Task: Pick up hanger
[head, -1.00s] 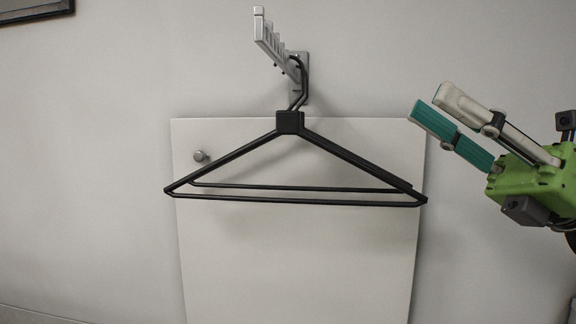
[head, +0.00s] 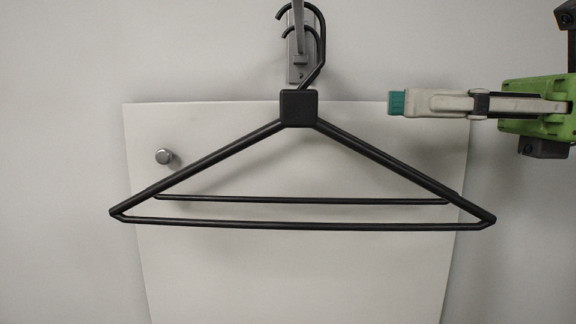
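A black hanger (head: 298,108) hangs from a grey wall rack (head: 299,50), near the middle of the head view. A second hook and a second lower bar (head: 300,200) show just behind it, apparently another black hanger. My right gripper (head: 402,103) is to the right of the front hanger's hook, above its right sloping arm, and appears apart from it. It is seen edge-on, with the white finger covering most of the teal one. The fingers look spread in depth, with nothing visible between them. My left gripper is not in view.
A white panel (head: 225,280) stands behind the hangers, with a round metal knob (head: 164,157) at its upper left. Plain wall (head: 60,120) lies on the left. The space between my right gripper and the hook looks clear.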

